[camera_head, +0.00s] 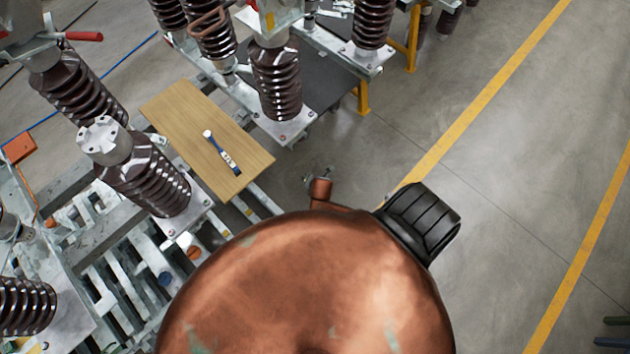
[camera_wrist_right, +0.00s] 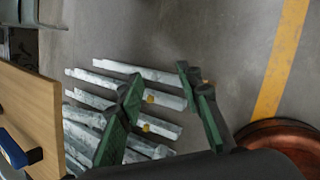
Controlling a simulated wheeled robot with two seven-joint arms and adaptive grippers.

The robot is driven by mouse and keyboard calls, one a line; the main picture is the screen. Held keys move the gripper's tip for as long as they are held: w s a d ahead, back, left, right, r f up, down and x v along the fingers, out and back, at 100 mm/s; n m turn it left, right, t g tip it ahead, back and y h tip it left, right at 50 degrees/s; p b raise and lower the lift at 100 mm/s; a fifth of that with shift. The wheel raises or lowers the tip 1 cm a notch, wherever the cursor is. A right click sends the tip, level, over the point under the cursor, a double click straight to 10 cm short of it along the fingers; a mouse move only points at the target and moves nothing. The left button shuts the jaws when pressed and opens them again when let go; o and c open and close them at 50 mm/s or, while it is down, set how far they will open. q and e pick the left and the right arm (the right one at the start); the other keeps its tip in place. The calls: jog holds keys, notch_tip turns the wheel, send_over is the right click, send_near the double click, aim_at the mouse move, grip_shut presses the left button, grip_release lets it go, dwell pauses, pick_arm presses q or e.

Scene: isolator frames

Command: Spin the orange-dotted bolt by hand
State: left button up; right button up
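My right gripper (camera_wrist_right: 158,78) shows in the right wrist view with its two green-padded fingers spread apart and nothing between them. Behind the fingers lie pale metal bars with small yellow spots (camera_wrist_right: 150,99). In the head view a small round orange spot (camera_head: 193,253) shows among the frame bars at lower left. It is too small to tell whether it is the orange-dotted bolt. My left gripper is not in view. My copper-coloured body covers the lower middle of the head view and hides what lies behind it.
A wooden board (camera_head: 180,108) lies across the frame, with a blue and white tool (camera_head: 222,152) on it. Dark ribbed insulators (camera_head: 158,188) stand on both sides of the board. Open grey floor with yellow lines (camera_head: 490,100) lies on the right.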

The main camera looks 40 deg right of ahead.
jog(key=shift+m, duration=0.9)
jog(key=s+f, duration=0.1)
jog(key=f+b, duration=0.1)
jog(key=f, duration=0.1)
jog(key=s+f, duration=0.1)
jog(key=shift+s+d+f, duration=0.15)
jog(key=shift+s, duration=0.2)
